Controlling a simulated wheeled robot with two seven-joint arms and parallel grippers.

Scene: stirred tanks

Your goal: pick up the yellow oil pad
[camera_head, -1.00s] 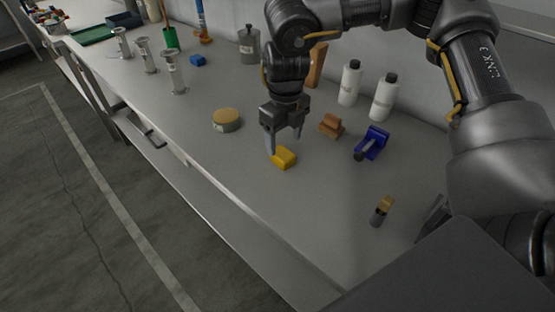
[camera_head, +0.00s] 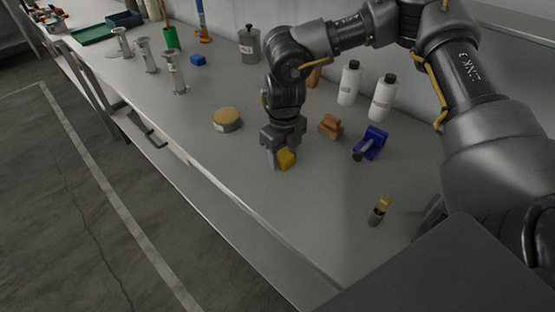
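The yellow oil pad (camera_head: 287,159) is a small yellow block on the grey bench, near its front edge. My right gripper (camera_head: 280,158) points straight down at it. One finger stands close against the pad's left side, with its tip near bench level. The other finger is hidden behind the pad, so I cannot tell whether the fingers are shut on it. The pad looks to be at bench height. My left gripper is not in view.
A brown block (camera_head: 330,126) and a blue clamp-like tool (camera_head: 371,143) lie to the right. A round tan-lidded tin (camera_head: 227,119) stands to the left. Two white bottles (camera_head: 383,97) stand behind, and a small tan-and-grey item (camera_head: 380,211) lies in front. The bench between is clear.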

